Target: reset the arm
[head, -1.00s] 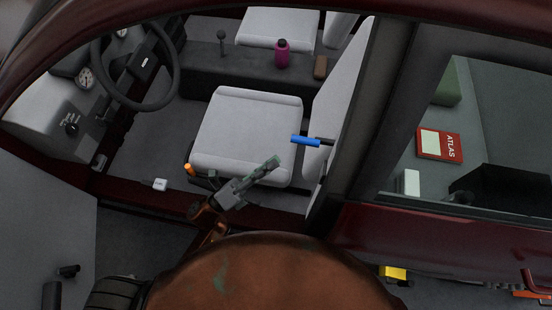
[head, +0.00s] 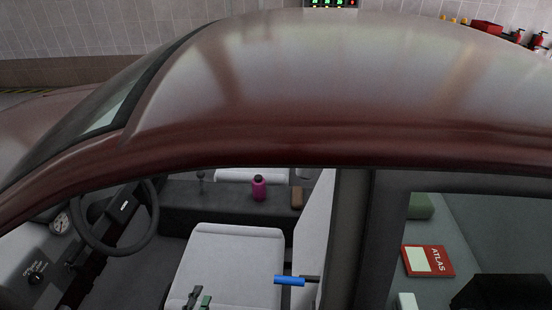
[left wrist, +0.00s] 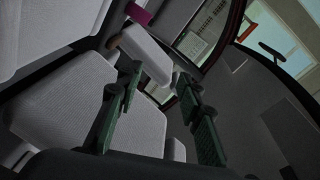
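My left gripper (head: 199,297) shows at the bottom edge of the head view, in front of the near seat cushion (head: 232,250). Only its fingertips are in that view; the rest is cut off. In the left wrist view its two green fingers (left wrist: 160,78) stand well apart with nothing held between them. Pale seats (left wrist: 70,100) lie behind the fingers there. My right gripper is in neither view.
The dark red car roof (head: 330,90) and its door frame surround the opening. A steering wheel (head: 118,217) is at left.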

